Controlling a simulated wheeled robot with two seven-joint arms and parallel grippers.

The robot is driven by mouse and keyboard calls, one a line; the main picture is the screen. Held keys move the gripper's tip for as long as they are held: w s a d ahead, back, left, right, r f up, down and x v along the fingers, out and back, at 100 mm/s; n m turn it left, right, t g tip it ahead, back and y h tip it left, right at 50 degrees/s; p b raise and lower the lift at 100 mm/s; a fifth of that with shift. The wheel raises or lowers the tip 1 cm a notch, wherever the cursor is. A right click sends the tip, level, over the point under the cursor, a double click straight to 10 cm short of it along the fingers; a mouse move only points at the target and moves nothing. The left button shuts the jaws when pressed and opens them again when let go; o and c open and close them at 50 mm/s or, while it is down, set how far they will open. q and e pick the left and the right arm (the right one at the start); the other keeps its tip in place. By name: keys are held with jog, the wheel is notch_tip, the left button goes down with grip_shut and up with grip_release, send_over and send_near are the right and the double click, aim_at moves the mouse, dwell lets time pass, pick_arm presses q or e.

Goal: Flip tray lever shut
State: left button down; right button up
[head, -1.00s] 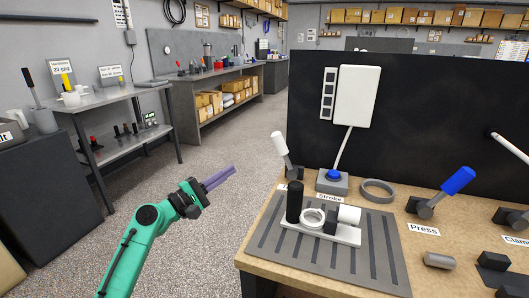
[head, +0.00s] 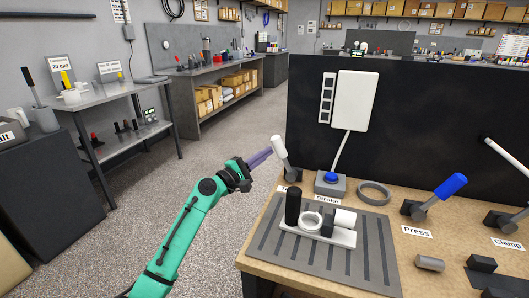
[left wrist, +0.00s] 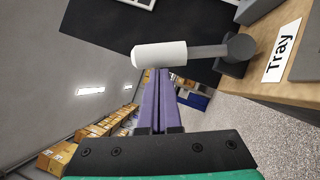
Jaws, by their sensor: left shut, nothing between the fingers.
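The tray lever has a white handle (head: 279,151) on a dark base at the back left corner of the bench, leaning up and slightly left in the head view. In the left wrist view its white handle (left wrist: 160,54) lies across the picture just beyond the fingertips, with the "Tray" label (left wrist: 282,50) beside its base. My left gripper (head: 268,153) has purple fingers, shut and empty, pointing at the handle from the left. In the wrist view the fingertips (left wrist: 158,76) look close to the handle; I cannot tell whether they touch it. My right gripper is not in view.
A grey slotted mat (head: 270,262) carries a white fixture with a black post and ring. A black panel (head: 420,130) rises behind. Floor left of the bench is clear.

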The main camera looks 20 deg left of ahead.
pick_arm(q)
jog(key=shift+d+r+m+p, duration=0.2)
jog(key=shift+r+m+p, duration=0.15)
jog(key=shift+p, duration=0.25)
jog(key=d+r+m+g+y+p, duration=0.2)
jog(key=d+m+p, duration=0.5)
jog(key=p, duration=0.9)
jog(key=shift+s+d+r+g, duration=0.35)
jog(key=shift+d+g, duration=0.55)
jog(key=shift+d, duration=0.05)
jog(key=shift+m, duration=0.25)
jog(key=shift+p, duration=0.3)
